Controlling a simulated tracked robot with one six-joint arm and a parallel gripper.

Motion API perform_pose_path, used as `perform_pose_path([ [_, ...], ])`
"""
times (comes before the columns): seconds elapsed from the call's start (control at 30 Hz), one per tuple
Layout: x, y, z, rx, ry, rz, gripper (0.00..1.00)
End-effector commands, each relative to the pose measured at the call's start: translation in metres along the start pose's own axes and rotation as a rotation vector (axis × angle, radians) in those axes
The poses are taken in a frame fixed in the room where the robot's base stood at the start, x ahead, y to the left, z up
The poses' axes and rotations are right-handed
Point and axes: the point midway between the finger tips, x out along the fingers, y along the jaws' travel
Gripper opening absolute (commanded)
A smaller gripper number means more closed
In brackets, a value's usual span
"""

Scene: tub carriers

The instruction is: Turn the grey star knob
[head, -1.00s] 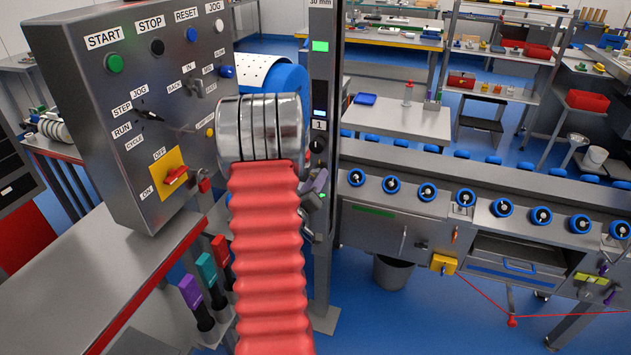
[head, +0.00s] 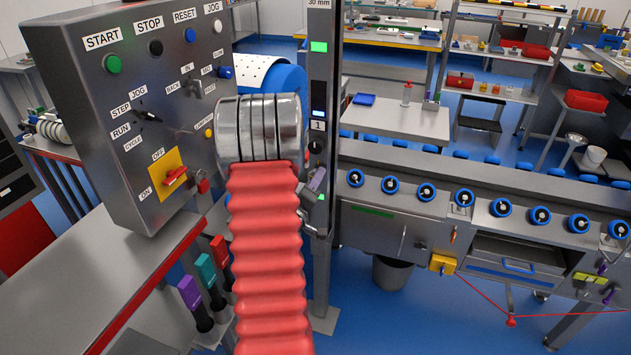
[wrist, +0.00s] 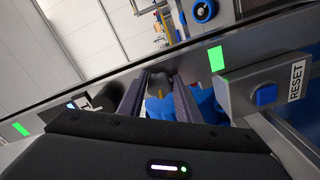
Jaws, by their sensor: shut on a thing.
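In the wrist view, my gripper (wrist: 159,85) has its two grey-purple fingers closed in on a small grey knob (wrist: 159,73). The knob is dim and partly hidden between the fingers, so its star shape and turn angle are hard to tell. In the head view, the knob and most of my gripper are hidden behind my red ribbed arm, close to the grey upright column (head: 325,250).
A black knob (head: 316,146) sits on the column. A roller conveyor (head: 480,190) runs to the right.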

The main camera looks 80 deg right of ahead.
Motion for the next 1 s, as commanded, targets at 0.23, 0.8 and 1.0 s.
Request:
perform_pose_path([
  [0.23,-0.001,-0.002,-0.001,-0.001,0.002,-0.004,0.47],
  [0.8,-0.02,-0.001,0.0,0.0,0.003,-0.004,0.5],
  [1.0,-0.052,0.0,0.001,-0.001,0.003,-0.005,0.5],
])
